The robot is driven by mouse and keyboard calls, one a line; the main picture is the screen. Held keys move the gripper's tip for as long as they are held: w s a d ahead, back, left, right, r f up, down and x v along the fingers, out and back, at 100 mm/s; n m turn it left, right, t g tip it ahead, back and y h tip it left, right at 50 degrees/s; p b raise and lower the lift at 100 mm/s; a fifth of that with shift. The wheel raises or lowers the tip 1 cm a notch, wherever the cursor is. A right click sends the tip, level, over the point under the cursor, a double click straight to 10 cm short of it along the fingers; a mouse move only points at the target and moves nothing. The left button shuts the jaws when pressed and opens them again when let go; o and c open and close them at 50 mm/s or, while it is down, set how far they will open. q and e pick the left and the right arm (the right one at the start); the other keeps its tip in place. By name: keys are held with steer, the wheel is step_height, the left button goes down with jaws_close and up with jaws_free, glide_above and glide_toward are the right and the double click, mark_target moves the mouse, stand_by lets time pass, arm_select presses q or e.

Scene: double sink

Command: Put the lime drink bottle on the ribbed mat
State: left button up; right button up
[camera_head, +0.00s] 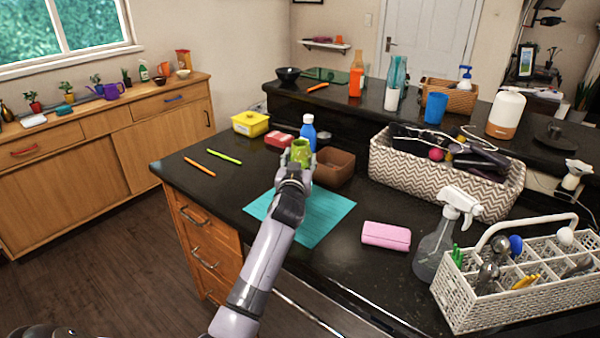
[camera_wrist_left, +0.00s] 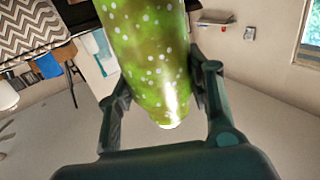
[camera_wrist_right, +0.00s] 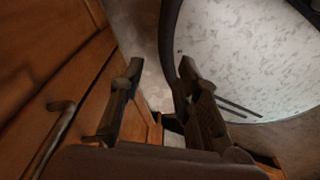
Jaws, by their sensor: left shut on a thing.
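The lime drink bottle is green with pale speckles; its visible part (camera_head: 301,148) shows at the end of my left arm in the head view. My left gripper (camera_head: 299,164) is shut on it, and the left wrist view shows the speckled bottle (camera_wrist_left: 150,55) between the fingers. The teal mat (camera_head: 325,217) lies flat on the dark counter, partly hidden by my left arm. The bottle appears over the area behind the mat; its height is hard to tell. My right gripper (camera_wrist_right: 158,100) is open and empty near wooden drawers, outside the head view.
A brown box (camera_head: 334,167), a blue bottle (camera_head: 308,130) and a red container (camera_head: 279,140) stand close around the held bottle. A pink item (camera_head: 386,236), spray bottle (camera_head: 440,245) and white caddy (camera_head: 470,310) are right of the mat. The mat's visible surface is clear.

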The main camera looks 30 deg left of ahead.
arm_select(q)
step_height(320, 180, down, 4)
steer(key=shift+f, duration=0.1)
steer(key=shift+f+b, duration=0.3)
steer(key=shift+b, duration=0.05)
steer(key=o, duration=1.5)
steer(key=shift+r, duration=0.1)
